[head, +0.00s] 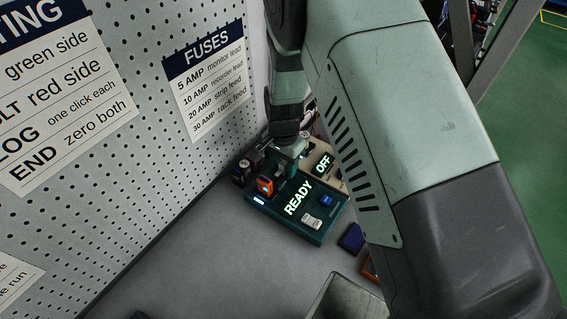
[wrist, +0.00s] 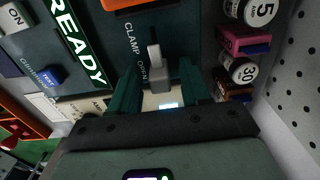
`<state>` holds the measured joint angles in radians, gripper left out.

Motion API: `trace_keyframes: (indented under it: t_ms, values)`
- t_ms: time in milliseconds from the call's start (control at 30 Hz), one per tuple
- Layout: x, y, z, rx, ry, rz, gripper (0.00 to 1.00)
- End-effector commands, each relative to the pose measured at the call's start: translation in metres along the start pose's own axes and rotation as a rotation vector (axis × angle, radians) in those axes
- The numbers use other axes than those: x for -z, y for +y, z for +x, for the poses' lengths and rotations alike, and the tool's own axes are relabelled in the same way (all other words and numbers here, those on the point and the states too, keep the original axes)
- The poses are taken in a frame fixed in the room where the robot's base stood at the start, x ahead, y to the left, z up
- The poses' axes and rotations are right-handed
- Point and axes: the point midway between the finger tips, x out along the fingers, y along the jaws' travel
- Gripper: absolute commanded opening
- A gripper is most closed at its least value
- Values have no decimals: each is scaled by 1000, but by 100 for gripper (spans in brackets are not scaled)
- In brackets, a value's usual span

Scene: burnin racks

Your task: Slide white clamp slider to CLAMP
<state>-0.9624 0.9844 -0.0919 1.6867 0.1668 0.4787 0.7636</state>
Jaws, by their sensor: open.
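The white clamp slider (wrist: 160,76) shows in the wrist view beside the OPEN lettering, at the near end of its short track. The CLAMP lettering stands farther up the picture along that track. My gripper (wrist: 160,90) is open, with one teal finger on each side of the slider; I cannot tell whether either touches it. In the head view my gripper (head: 285,160) is over the back of the teal tester (head: 276,211), whose display reads READY. The slider is hidden there.
An orange part (head: 265,185) sits on the tester close to my gripper. A blue button (head: 326,201) and a white ON switch (head: 312,220) are on its front. Fuses, including a round one marked 30 (wrist: 240,70), stand beside the tester near the pegboard (head: 130,170). A beige unit reads OFF.

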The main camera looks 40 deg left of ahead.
Motion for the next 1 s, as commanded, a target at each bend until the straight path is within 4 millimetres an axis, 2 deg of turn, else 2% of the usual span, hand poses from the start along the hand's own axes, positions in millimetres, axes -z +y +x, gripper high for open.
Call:
trace_keyframes:
  t_ms: [233, 500, 567, 867, 1000]
  values:
    - [0, 0, 1, 1, 0, 0, 47]
    - [0, 0, 0, 1, 0, 0, 7]
    - [0, 0, 0, 1, 0, 0, 0]
    - [-3, 0, 0, 0, 0, -1, 0]
    - [-22, -1, 0, 0, -1, -5, 0]
